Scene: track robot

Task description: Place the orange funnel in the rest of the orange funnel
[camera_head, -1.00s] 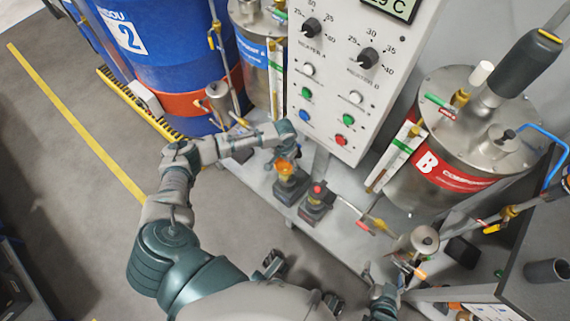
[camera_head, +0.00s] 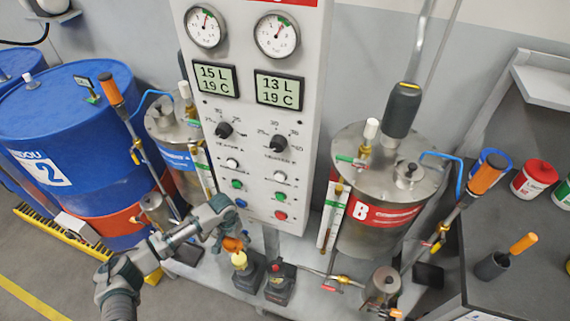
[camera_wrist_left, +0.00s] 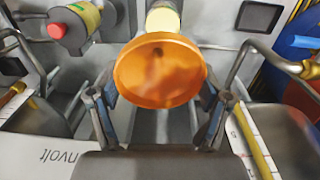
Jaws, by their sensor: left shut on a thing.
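The orange funnel (camera_head: 233,244) is between the fingers of my left gripper (camera_head: 227,233), which is shut on it. In the left wrist view, the funnel (camera_wrist_left: 160,72) shows its wide, open mouth, with a finger of my left gripper (camera_wrist_left: 158,98) on either side. A pale yellow cylinder (camera_head: 239,260) on a black base stands just below the funnel; it also shows behind the funnel in the left wrist view (camera_wrist_left: 163,20). I cannot tell whether they touch. I cannot make out the funnel's rest. My right gripper is not in view.
A red-topped black device (camera_head: 279,284) stands close on the right. The control panel (camera_head: 250,165) rises behind. The blue drum (camera_head: 75,130) is left and steel tank B (camera_head: 375,190) right. A dark bench (camera_head: 510,215) with pots is at far right.

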